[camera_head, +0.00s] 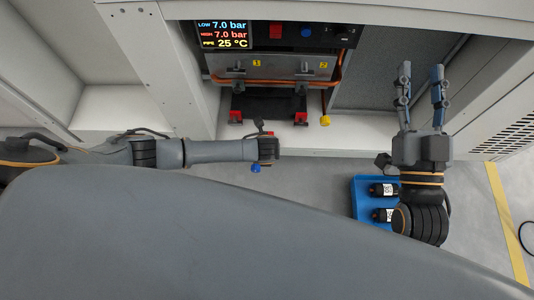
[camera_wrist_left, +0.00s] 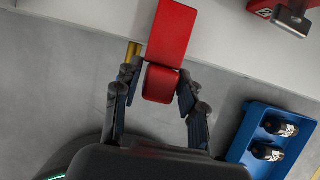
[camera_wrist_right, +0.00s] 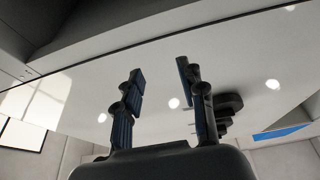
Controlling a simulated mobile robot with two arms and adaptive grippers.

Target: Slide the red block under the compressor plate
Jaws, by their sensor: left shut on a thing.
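In the left wrist view the red block (camera_wrist_left: 172,36) stretches away from between the fingers of my left gripper (camera_wrist_left: 158,92), which is shut on its near end. The block's far end lies over the pale ledge. In the head view my left gripper (camera_head: 268,148) is in front of the ledge below the press, and the block is mostly hidden. The grey press plate with yellow labels 1 and 2 (camera_head: 272,68), seemingly the compressor plate, is above a dark base. My right gripper (camera_head: 420,82) is open and empty, to the right of the press; its fingers (camera_wrist_right: 158,85) are apart.
Above the plate, a panel has a display (camera_head: 222,35) and red and blue buttons. Red feet (camera_head: 236,117) and a yellow knob (camera_head: 325,120) flank the dark base (camera_head: 268,105). A blue tray (camera_head: 363,207) with dark bottles is below my right gripper.

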